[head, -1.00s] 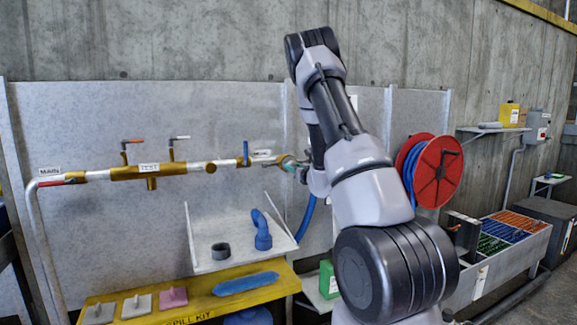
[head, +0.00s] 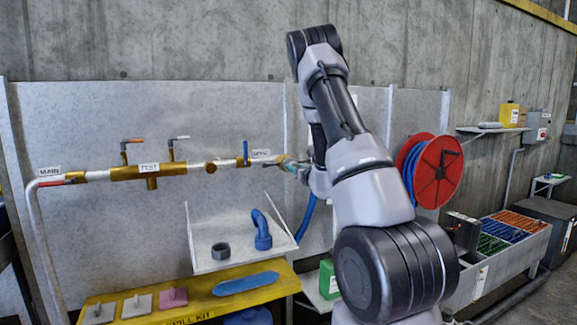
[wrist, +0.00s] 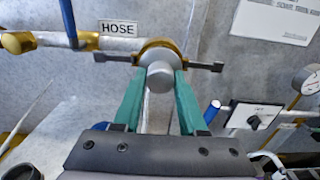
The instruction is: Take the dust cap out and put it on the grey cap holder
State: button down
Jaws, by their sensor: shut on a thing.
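The dust cap (wrist: 160,76) is a light grey round plug with a knob. In the wrist view it appears at the mouth of the brass coupling (wrist: 170,46) at the pipe's right end; I cannot tell how deep it sits. Dark ears stick out to both sides of the coupling. My gripper (wrist: 160,84), with green fingers, is shut on the cap's knob. In the head view my gripper (head: 291,167) is small and partly hidden by my arm. A dark grey open ring (head: 221,251), apparently the cap holder, stands on the light tray below left.
A blue elbow fitting (head: 262,230) stands on the tray (head: 203,262), right of the ring. The brass pipe (head: 125,173) with valve levers runs along the wall panel. A blue lever (wrist: 68,18) hangs left of the coupling. A red hose reel (head: 436,170) is to the right.

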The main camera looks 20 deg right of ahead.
jog(key=shift+s+d, duration=0.1)
jog(key=shift+s, duration=2.8)
